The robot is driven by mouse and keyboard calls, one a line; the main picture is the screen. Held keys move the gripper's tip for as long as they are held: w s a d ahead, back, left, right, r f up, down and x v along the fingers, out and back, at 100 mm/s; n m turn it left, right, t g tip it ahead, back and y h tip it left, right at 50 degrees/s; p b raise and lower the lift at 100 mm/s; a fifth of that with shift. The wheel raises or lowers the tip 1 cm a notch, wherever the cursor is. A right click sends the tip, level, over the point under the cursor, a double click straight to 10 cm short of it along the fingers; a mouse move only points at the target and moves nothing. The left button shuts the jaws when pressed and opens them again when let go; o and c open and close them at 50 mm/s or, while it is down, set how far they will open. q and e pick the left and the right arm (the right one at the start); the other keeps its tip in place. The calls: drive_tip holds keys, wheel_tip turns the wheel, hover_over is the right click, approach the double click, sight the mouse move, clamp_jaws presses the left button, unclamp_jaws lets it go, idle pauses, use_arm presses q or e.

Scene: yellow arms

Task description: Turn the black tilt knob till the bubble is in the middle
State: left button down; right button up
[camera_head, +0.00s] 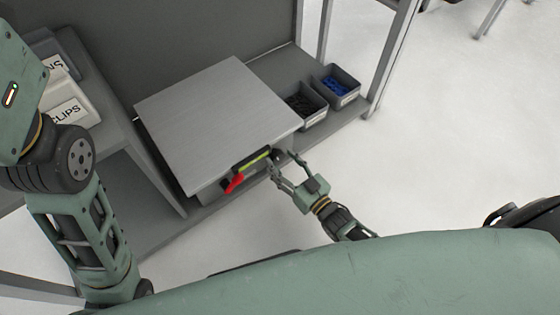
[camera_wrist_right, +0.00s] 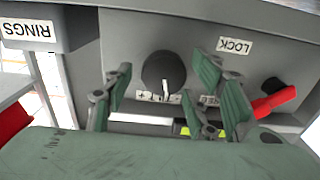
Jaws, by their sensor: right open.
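The grey tilt table (camera_head: 215,110) has a flat top. On its front are a yellow-green level vial (camera_head: 255,159) and a red lever (camera_head: 234,183). The bubble is too small to make out. The round black tilt knob (camera_wrist_right: 157,66), with a white pointer and a scale below it, shows in the right wrist view. My right gripper (camera_head: 279,168) is open at the table's front. In the wrist view its fingers (camera_wrist_right: 165,76) lie to either side of the knob; contact is not clear. The vial (camera_wrist_right: 186,130) is mostly hidden there. My left gripper is out of view.
In the wrist view, the red lever (camera_wrist_right: 272,103) and the LOCK label (camera_wrist_right: 235,45) lie right of the fingers. A bin labelled RINGS (camera_wrist_right: 45,30) is at left. Bins with black parts (camera_head: 305,104) and blue parts (camera_head: 337,86) stand at the table's right.

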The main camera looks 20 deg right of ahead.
drive_tip(key=shift+x, duration=0.8)
drive_tip(key=c, duration=1.1)
drive_tip(key=shift+w+d+m, duration=0.1)
drive_tip(key=shift+m, duration=1.1)
